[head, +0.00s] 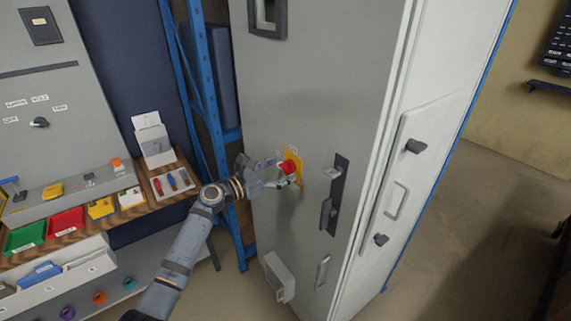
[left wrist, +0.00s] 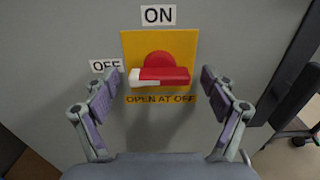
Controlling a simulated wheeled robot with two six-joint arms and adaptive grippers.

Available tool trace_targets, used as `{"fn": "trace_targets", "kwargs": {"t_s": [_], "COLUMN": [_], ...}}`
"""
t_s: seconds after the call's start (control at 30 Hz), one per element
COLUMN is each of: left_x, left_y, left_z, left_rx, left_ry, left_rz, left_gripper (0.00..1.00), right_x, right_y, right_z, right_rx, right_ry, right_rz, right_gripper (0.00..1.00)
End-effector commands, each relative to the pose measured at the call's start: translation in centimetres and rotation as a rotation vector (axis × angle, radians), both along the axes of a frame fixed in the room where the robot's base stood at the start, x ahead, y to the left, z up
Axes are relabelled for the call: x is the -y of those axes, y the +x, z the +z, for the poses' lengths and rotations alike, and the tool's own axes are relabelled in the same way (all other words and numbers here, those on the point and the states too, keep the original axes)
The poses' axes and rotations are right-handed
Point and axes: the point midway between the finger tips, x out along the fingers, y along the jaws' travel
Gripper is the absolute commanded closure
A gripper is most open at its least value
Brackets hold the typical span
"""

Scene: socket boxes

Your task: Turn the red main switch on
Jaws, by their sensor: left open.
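The red main switch (left wrist: 162,72) is a round red knob with a red bar handle on a yellow plate (left wrist: 187,43), on the grey cabinet face. The bar lies level, its white end pointing left, toward the OFF label (left wrist: 103,66). The ON label (left wrist: 158,15) is above the plate. In the head view the switch (head: 288,167) is at the middle. My left gripper (left wrist: 162,88) is open, its fingers to the left and right of the bar, with visible gaps. It also shows in the head view (head: 277,175) in front of the switch. My right gripper is not in view.
A dark door handle (head: 327,212) stands right of the switch on the cabinet (head: 300,95). A grey box (head: 279,277) juts out low on the cabinet. A blue rack (head: 205,90) and a bench with coloured bins (head: 66,222) are to the left.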

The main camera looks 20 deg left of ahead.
Motion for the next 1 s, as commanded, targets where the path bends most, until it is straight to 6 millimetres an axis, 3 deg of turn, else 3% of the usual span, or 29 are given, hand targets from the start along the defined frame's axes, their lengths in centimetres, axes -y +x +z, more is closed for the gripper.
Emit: {"fn": "trace_targets", "kwargs": {"t_s": [0.13,0.43,0.83,1.0], "left_x": [0.93,1.13,1.11,1.11], "left_y": [1.21,1.46,1.44,1.44], "left_z": [0.02,-0.09,-0.1,-0.13], "left_rx": [-0.001,0.0,0.0,0.004], "left_ry": [-0.001,0.002,0.001,0.007], "left_rz": [0.0,0.0,0.0,0.0], "left_gripper": [0.15,0.15,0.68,0.7], "right_x": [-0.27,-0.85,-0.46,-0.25], "right_y": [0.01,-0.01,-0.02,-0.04], "right_z": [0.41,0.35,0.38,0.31], "right_rx": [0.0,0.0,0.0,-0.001], "right_ry": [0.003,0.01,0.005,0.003], "right_rz": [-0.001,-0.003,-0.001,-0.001], "right_gripper": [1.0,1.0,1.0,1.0]}}
